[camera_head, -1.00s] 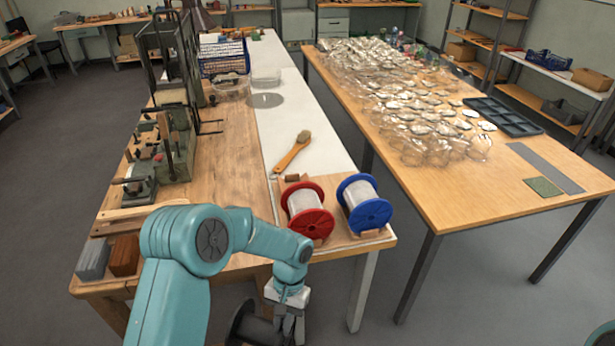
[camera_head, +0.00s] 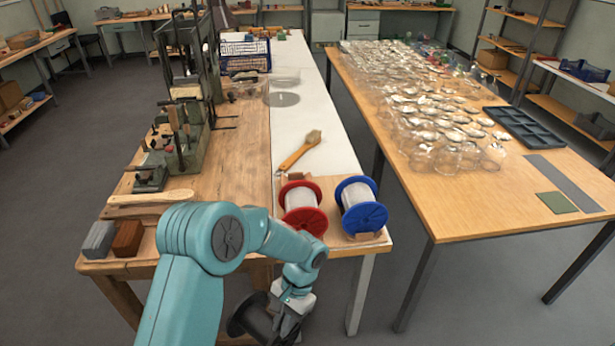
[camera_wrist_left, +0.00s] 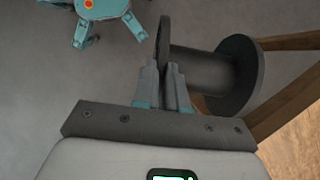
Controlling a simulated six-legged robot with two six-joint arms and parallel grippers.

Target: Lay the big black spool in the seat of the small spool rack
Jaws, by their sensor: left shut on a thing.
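The big black spool (camera_head: 252,316) hangs in my left gripper (camera_head: 288,322), low in front of the workbench's near edge. In the left wrist view my left gripper (camera_wrist_left: 166,88) is shut on one flange of the black spool (camera_wrist_left: 205,70); its core and other flange point right. A light wooden stand (camera_head: 328,222) at the bench's near right corner, seemingly the spool rack, carries a red spool (camera_head: 303,208) and a blue spool (camera_head: 361,206) side by side. I cannot make out an empty seat on it. My right gripper is out of view.
A wooden-handled brush (camera_head: 300,152) lies behind the spools. Grey and brown blocks (camera_head: 127,238) sit at the bench's near left corner. A dark machine (camera_head: 190,120) stands on the left. A second table (camera_head: 470,220) stands right across a gap.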

